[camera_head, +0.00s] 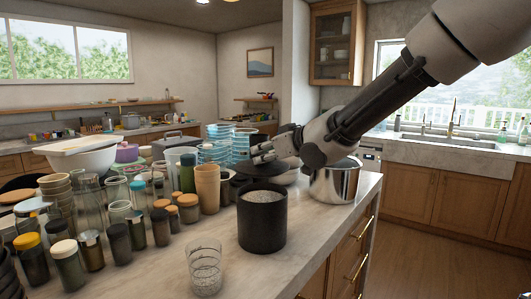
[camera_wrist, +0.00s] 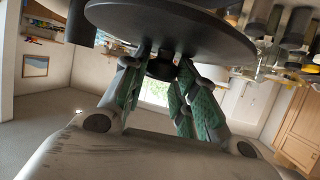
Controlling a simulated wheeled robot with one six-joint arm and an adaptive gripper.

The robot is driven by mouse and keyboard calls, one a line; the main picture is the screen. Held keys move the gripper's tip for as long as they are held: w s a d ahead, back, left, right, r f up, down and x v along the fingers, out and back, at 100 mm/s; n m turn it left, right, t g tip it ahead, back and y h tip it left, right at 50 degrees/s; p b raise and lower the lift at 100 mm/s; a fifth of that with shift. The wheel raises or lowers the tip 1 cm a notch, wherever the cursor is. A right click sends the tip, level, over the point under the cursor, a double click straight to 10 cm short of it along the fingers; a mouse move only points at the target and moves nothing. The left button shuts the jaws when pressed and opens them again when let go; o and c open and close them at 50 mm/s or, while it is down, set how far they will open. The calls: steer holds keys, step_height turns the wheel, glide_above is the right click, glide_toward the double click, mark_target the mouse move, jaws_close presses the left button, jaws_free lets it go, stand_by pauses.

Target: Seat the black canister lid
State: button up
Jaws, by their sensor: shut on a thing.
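The black canister (camera_head: 262,228) stands upright and open on the counter, with a pale, grainy fill showing inside its rim. My gripper (camera_head: 266,152) is behind and above it. The black lid (camera_wrist: 170,28) is a flat dark disc in the wrist view, with a short knob on the side facing my gripper. My fingers (camera_wrist: 163,68) are shut on that knob. In the head view the lid (camera_head: 252,168) shows as a dark disc behind the canister's top, apart from the rim as far as I can tell. Its far side is hidden.
A shiny steel pot (camera_head: 337,184) stands right of the canister, close under my arm. A clear ribbed glass (camera_head: 205,268) stands in front. Several jars, cups and stacked blue glasses (camera_head: 216,145) crowd the left. The counter's front right (camera_head: 310,235) is clear.

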mark_target(265, 172)
steer(key=shift+f, duration=2.7)
steer(key=shift+f, duration=1)
steer(key=o, duration=1.1)
steer(key=v, duration=0.7)
steer(key=shift+s+d+r, duration=0.1)
steer(key=shift+s+d, duration=0.05)
steer(key=shift+s, duration=0.05)
